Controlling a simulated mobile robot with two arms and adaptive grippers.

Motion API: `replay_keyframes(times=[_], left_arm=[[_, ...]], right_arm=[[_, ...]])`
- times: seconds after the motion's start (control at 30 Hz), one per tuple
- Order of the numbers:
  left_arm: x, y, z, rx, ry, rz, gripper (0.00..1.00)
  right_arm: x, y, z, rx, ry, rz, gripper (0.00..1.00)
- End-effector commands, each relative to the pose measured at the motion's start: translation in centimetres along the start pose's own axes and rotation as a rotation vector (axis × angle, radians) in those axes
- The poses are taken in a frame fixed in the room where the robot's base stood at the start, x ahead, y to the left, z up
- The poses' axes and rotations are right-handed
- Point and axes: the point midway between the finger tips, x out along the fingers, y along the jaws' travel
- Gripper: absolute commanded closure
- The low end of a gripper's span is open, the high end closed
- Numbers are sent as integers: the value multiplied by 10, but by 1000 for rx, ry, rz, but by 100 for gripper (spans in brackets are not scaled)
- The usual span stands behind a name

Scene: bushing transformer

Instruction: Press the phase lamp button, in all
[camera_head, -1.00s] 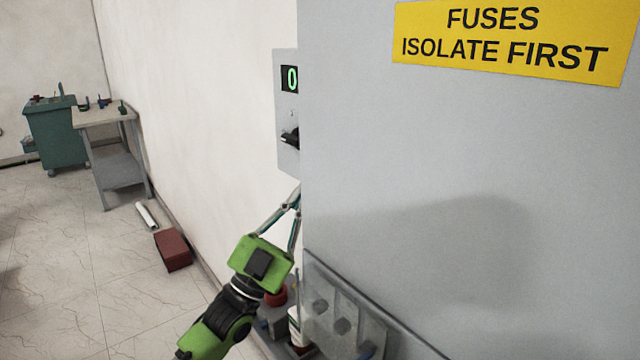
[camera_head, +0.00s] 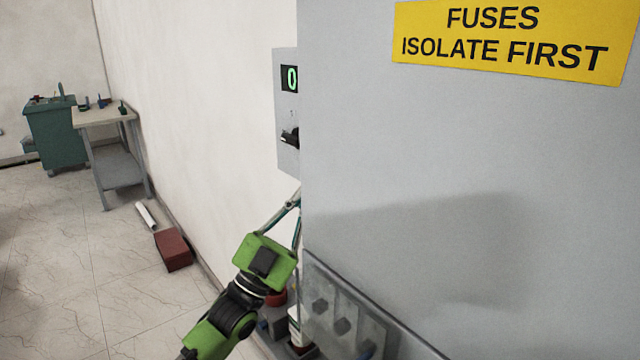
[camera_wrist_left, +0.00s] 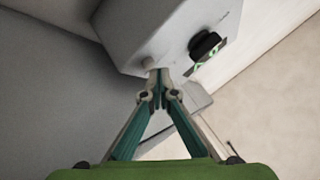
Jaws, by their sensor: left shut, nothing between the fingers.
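A grey control box (camera_head: 284,110) with a lit green "0" display (camera_head: 289,78) and a black knob (camera_head: 290,137) is on the wall, partly hidden by the cabinet edge. In the left wrist view, the box (camera_wrist_left: 150,25) shows its black knob (camera_wrist_left: 205,44) and a small pale round button-like part (camera_wrist_left: 147,63); I cannot tell whether this is the phase lamp button. My left gripper (camera_wrist_left: 157,74) is shut and empty, its tips right by the pale part; contact is unclear. In the head view the gripper (camera_head: 290,208) is below the box, its tips hidden.
A large grey cabinet (camera_head: 420,140) with a yellow fuse sign (camera_head: 510,38) fills the right side. A shelf with items (camera_head: 293,325) lies below my left arm. A red box (camera_head: 172,250) and white roll (camera_head: 146,214) lie on the floor by a bench (camera_head: 103,117).

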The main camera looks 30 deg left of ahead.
Motion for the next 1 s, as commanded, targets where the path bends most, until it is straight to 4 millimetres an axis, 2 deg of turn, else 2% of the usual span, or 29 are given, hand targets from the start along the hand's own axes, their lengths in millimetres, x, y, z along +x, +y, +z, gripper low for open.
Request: replay_keyframes(times=[1.0], left_arm=[[6, 4, 5, -1, -1, -1, 100]], right_arm=[[1, 0, 0, 0, 0, 0, 53]])
